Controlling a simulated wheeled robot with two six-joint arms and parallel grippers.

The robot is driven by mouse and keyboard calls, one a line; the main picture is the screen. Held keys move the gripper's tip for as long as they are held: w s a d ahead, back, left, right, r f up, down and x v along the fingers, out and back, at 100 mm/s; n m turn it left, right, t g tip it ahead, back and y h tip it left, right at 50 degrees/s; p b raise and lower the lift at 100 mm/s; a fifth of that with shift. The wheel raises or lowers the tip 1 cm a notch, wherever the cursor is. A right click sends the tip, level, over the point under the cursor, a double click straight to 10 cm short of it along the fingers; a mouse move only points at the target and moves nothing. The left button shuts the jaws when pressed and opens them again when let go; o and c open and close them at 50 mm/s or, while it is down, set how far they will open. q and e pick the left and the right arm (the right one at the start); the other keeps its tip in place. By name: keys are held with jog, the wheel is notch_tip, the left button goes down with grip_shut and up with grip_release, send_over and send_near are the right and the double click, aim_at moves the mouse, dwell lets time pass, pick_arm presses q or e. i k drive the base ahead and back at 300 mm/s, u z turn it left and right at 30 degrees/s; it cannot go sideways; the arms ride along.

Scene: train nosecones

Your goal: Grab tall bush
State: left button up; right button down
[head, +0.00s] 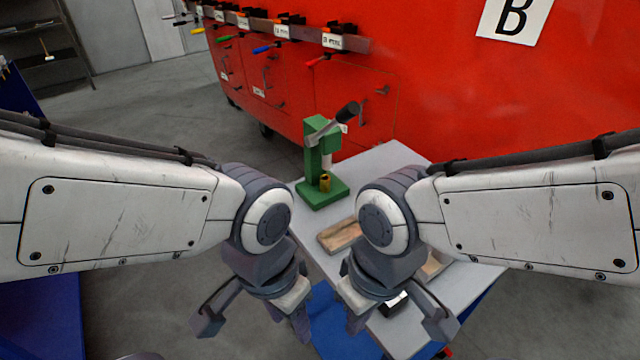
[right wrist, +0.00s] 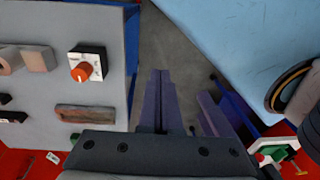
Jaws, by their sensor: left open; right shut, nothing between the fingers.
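A small brass-coloured cylinder (head: 325,182), possibly the tall bush, stands on the base of the green press (head: 318,160) at the far end of the grey table. I cannot tell its exact kind at this size. My left gripper (head: 297,325) is open and empty, pointing down left of the table, nearer to me than the cylinder. My right gripper (head: 355,322) is shut and empty, beside the left one near the table's left edge. Its closed fingers also show in the right wrist view (right wrist: 160,100). Both are well apart from the cylinder.
The grey table (head: 384,160) holds a wooden piece (head: 339,236), partly hidden by my right arm. The right wrist view shows a box with an orange knob (right wrist: 87,64) and a brown bar (right wrist: 85,113). A red cabinet (head: 420,70) stands behind.

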aim_at(324, 179)
jog(key=u, duration=0.05)
jog(key=k, duration=0.5)
jog(key=u, duration=2.3)
jog(key=i, duration=1.9)
jog(key=z, duration=3.05)
jog(key=i, duration=0.5)
